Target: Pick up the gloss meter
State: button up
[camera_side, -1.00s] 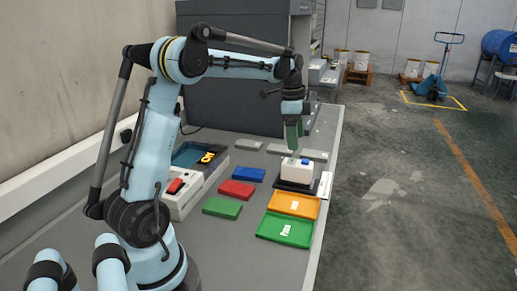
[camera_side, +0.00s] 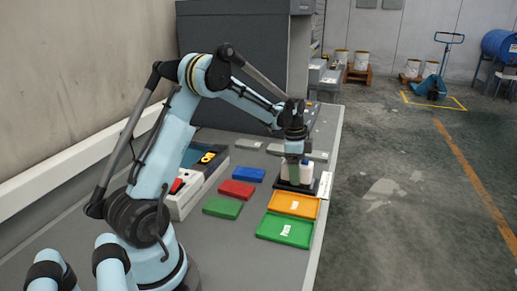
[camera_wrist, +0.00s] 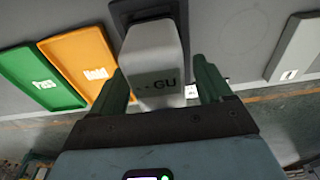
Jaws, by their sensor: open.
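In the side view the gloss meter (camera_side: 305,172) sits on a dark base (camera_side: 296,187) near the right edge of the bench, partly hidden by my gripper. My gripper (camera_side: 294,178) has come down over it. In the wrist view my gripper (camera_wrist: 164,80) has its two green fingers apart, one on each side of the meter. I cannot tell whether either finger touches it.
An orange tray marked Hold (camera_side: 294,205) and a green tray marked Pass (camera_side: 286,230) lie in front of the meter. Red (camera_side: 236,189), blue (camera_side: 249,175) and green (camera_side: 222,208) panels lie to the left. A white label card (camera_side: 325,185) lies at the right edge.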

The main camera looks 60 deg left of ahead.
jog(key=shift+f, duration=0.25)
jog(key=c, duration=1.3)
jog(key=shift+c, duration=0.3)
jog(key=shift+r, duration=0.2)
